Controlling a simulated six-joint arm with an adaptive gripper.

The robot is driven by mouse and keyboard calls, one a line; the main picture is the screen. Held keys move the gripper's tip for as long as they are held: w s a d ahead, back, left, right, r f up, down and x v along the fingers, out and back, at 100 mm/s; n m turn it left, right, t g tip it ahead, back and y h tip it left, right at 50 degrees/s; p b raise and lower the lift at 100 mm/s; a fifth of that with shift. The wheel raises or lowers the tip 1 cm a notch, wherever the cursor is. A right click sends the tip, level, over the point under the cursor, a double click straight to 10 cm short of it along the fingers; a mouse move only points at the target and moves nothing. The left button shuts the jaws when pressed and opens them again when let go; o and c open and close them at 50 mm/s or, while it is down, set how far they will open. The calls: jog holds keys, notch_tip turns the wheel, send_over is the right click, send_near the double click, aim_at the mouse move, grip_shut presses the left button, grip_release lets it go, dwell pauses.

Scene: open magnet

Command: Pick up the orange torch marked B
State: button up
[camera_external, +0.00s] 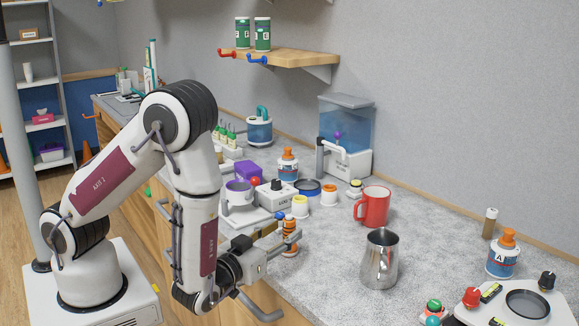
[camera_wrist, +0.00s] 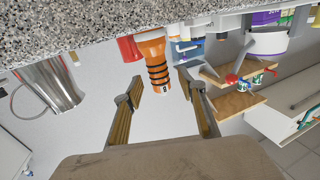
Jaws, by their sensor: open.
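The orange torch (camera_wrist: 152,62) with black bands stands on the grey speckled counter; the wrist view shows it upside down. A small dark mark shows near its end, too small to read for certain. In the external view the torch (camera_external: 290,229) is near the counter's front edge, partly hidden by my gripper (camera_external: 281,239). In the wrist view my gripper (camera_wrist: 159,86) is open, with one finger to each side of the torch's near end. Gaps show between the fingers and the torch, and nothing is held.
A metal pitcher (camera_external: 380,262) and a red mug (camera_external: 373,206) stand right of the torch. Bare counter lies between torch and pitcher.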

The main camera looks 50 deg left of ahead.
aim_at(285, 231)
jog(key=shift+x, duration=1.65)
jog(key=shift+f, duration=0.1)
grip_shut()
